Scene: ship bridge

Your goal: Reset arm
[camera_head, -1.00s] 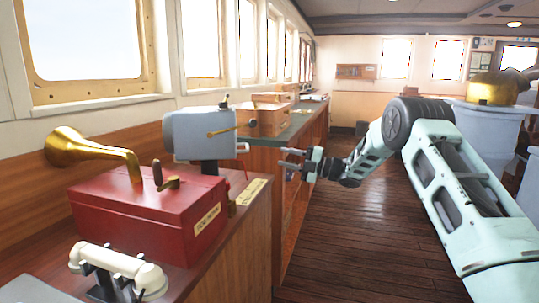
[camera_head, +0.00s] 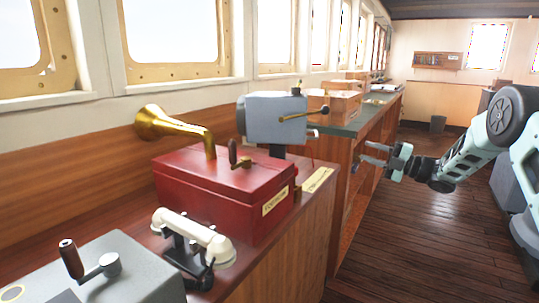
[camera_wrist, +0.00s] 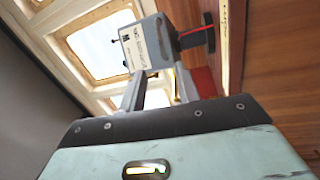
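My gripper (camera_head: 372,156) is at the right of the head view, at the end of my arm. It hangs over the aisle beside the wooden counter and points left toward the counter's side. Its two fingers stand apart with nothing between them. In the wrist view the two grey fingers (camera_wrist: 157,95) also stand apart. A grey box-shaped device (camera_wrist: 150,45) shows beyond the fingertips. That grey device (camera_head: 275,119) stands on the counter in the head view, apart from my gripper.
A red box (camera_head: 225,190) with a brass horn (camera_head: 175,125) sits on the counter. In front are a white handset (camera_head: 194,233) and a grey box with a crank (camera_head: 105,270). Wooden boxes (camera_head: 333,102) stand farther back. The floor (camera_head: 420,230) at right is clear.

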